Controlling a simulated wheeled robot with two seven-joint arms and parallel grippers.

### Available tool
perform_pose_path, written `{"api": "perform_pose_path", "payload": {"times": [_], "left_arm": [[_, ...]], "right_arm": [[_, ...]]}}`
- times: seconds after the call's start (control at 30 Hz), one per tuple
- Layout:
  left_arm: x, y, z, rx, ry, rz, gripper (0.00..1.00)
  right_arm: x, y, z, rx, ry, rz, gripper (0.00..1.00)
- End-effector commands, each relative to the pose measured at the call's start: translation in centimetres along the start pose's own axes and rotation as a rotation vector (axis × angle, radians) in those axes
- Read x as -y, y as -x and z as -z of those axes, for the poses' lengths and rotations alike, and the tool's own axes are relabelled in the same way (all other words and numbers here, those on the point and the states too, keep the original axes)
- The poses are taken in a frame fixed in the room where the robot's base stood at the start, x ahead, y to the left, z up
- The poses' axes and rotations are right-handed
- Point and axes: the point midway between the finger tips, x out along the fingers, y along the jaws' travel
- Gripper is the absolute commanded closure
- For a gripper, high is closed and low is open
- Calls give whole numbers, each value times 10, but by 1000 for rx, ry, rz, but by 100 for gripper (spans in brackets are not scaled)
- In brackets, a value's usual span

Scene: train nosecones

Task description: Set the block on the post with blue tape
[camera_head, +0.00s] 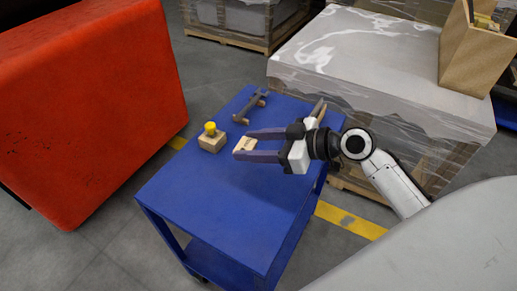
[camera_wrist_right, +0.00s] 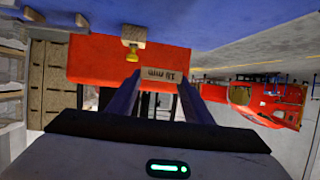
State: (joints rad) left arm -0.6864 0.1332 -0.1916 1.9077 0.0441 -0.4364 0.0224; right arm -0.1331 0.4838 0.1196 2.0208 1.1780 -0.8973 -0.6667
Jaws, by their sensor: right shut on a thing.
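A small wooden block (camera_head: 244,145) with dark lettering is between the fingertips of my right gripper (camera_head: 241,145), which is shut on it. It appears to be held above the blue cart top. In the right wrist view the block (camera_wrist_right: 160,74) reads "18 mm" upside down, between the two fingers. A wooden base with a yellow-topped post (camera_head: 211,139) stands on the cart, just left of the held block and apart from it. It also shows in the right wrist view (camera_wrist_right: 133,36). I cannot make out blue tape on any post. My left gripper is not in view.
The blue cart (camera_head: 190,210) has a clear front half. A dark metal tool (camera_head: 252,105) lies toward its back, and another pointed tool (camera_head: 318,109) shows behind my gripper. A large red-orange box (camera_head: 90,100) stands left; a wrapped pallet load (camera_head: 370,65) stands behind right.

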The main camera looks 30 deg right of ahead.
Motion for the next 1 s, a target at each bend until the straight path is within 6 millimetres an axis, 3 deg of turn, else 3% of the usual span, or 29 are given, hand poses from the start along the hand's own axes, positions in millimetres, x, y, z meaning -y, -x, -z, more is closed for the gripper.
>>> {"api": "perform_pose_path", "payload": {"times": [0.1, 0.2, 0.4, 0.8, 1.0], "left_arm": [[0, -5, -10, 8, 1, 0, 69], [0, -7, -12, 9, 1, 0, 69], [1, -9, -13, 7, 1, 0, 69], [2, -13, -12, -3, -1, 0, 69], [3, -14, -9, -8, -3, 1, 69]], "right_arm": [[-27, -23, 2, -14, -24, -82, 78], [-37, -33, -4, -18, -35, -112, 78], [-38, -48, -38, -18, -40, -117, 78], [-39, -67, -83, -18, -37, -116, 78], [-39, -69, -88, -19, -32, -117, 78]]}}
